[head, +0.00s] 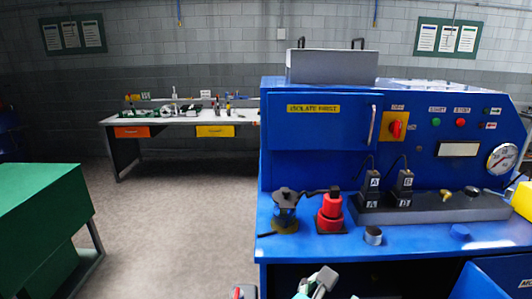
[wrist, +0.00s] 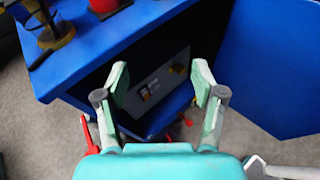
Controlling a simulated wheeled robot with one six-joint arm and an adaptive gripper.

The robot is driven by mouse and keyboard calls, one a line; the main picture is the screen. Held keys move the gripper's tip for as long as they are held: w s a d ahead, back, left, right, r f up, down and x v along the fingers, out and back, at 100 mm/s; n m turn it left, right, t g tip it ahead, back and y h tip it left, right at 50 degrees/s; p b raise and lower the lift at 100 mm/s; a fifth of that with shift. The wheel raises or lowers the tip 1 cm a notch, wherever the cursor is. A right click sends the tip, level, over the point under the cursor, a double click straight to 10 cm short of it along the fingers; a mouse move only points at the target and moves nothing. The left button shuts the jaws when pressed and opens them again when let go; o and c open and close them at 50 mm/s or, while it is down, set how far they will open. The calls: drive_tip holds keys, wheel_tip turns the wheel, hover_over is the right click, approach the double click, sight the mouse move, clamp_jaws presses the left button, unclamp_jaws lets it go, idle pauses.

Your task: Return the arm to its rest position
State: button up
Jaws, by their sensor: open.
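My gripper (wrist: 160,82) shows in the wrist view with its two fingers spread apart and nothing between them. Beyond the fingers is the dark open space under the blue bench (wrist: 85,55). In the head view only a small part of my gripper (head: 318,283) shows at the bottom edge, in front of and below the front edge of the blue machine bench (head: 410,241). The rest of my arm is mostly out of the picture.
A black tool (head: 285,211) and a red tool (head: 330,212) stand near the bench's front left. A blue panel (wrist: 278,65) stands at the right in the wrist view. A green table (head: 38,205) is at the left. Open floor (head: 165,225) lies between.

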drive_tip(key=s+d+f+m+t+y, duration=0.1)
drive_tip(key=s+d+f+m+y, duration=0.15)
drive_tip(key=f, duration=0.45)
drive_tip(key=s+d+f+m+t+y, duration=0.1)
drive_tip(key=s+f+m+y, duration=0.1)
drive_tip(key=s+f, duration=0.35)
drive_tip(key=s+d+f+m+t+y, duration=0.1)
drive_tip(key=s+f+m+y, duration=0.15)
drive_tip(key=f, duration=0.65)
drive_tip(key=s+d+r+m+y, duration=0.1)
drive_tip(key=s+d+m, duration=0.1)
drive_tip(key=s+m, duration=1.8)
drive_tip(key=s, duration=0.5)
drive_tip(key=shift+t+y, duration=0.3)
drive_tip(key=shift+t, duration=0.1)
